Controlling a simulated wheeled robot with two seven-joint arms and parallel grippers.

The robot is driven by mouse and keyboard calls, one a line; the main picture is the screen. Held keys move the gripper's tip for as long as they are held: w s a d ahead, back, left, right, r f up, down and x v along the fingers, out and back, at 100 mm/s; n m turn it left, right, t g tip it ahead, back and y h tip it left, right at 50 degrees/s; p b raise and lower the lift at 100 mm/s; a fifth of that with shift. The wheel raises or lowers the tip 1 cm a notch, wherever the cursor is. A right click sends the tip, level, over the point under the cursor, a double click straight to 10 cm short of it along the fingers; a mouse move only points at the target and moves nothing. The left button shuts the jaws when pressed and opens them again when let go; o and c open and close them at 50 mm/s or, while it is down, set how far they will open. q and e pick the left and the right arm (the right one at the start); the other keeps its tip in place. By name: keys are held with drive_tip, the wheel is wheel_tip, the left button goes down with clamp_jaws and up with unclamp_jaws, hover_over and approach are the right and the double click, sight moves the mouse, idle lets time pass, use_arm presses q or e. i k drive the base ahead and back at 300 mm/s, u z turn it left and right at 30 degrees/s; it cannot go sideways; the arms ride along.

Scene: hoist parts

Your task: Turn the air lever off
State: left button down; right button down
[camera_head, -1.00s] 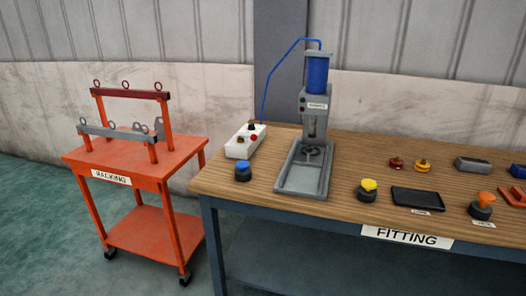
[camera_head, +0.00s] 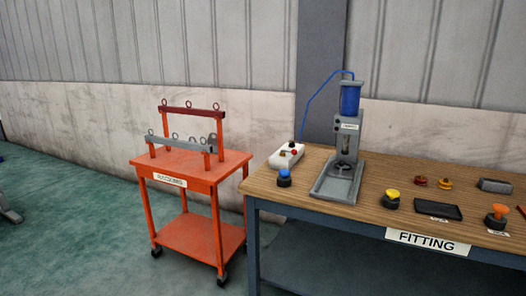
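A white box (camera_head: 287,156) with small dark and red parts on top sits at the left end of the wooden bench. It may carry the air lever, but the parts are too small to tell which is a lever or how it is set. A blue hose (camera_head: 316,105) runs from near the box up to the blue cylinder (camera_head: 350,98) on top of the grey press (camera_head: 343,160). Neither of my grippers shows in the head view.
The wooden bench (camera_head: 398,214) labelled FITTING holds several knobs, a black tray (camera_head: 438,210) and a grey block (camera_head: 495,186). A blue-topped knob (camera_head: 284,178) stands in front of the white box. An orange cart (camera_head: 215,173) with racks stands left of the bench.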

sight(294, 152)
drive_tip(key=u, duration=0.45)
drive_tip(key=i, duration=1.05)
drive_tip(key=z, duration=0.05)
